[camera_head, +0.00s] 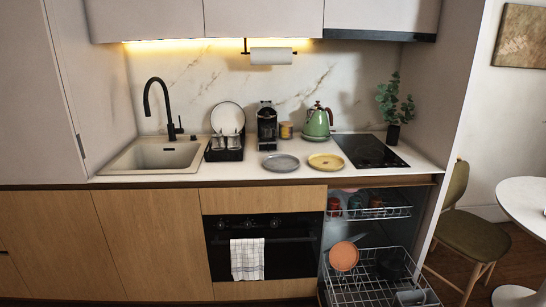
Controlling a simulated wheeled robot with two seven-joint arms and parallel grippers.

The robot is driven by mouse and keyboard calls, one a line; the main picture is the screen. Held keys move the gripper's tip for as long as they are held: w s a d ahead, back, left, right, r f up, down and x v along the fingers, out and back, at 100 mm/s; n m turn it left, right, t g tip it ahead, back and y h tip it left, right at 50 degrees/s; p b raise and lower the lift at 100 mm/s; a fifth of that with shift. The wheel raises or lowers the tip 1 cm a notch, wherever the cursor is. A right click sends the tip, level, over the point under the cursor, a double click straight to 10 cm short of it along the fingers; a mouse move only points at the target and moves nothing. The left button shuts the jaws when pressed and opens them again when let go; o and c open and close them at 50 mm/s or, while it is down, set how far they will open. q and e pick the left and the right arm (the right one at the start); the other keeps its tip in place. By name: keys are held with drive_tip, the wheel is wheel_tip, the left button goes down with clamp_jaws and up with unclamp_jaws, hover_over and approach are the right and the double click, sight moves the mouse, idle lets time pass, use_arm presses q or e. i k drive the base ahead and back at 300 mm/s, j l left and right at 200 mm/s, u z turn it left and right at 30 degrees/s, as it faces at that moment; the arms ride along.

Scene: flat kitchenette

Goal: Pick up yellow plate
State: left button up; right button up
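The yellow plate (325,162) lies flat on the white countertop, just left of the black cooktop and in front of the green kettle. A grey plate (281,163) lies to its left, with a small gap between them. Nothing covers the yellow plate. Neither of my grippers shows in the head view.
The green kettle (317,122), a coffee machine (267,126) and a dish rack (224,154) stand behind the plates. The cooktop (369,151) is to the right, the sink (155,156) to the left. Below, the dishwasher is open, its lower rack (372,298) pulled out, holding an orange plate (344,256).

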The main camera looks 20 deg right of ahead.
sight(322, 162)
drive_tip(key=i+j, duration=0.15)
drive_tip(key=i, duration=0.35)
drive_tip(key=i+j+z, duration=0.15)
drive_tip(key=i, duration=0.35)
drive_tip(key=i+l+z, duration=0.2)
drive_tip(key=i+z, duration=0.2)
drive_tip(key=i+l+z, duration=0.1)
drive_tip(key=i+z, duration=0.55)
drive_tip(key=z, duration=0.15)
drive_tip(key=i+j+z, duration=0.15)
drive_tip(key=i+z, duration=0.25)
drive_tip(key=i+j+z, duration=0.1)
drive_tip(key=i+z, duration=0.25)
drive_tip(key=i, duration=0.15)
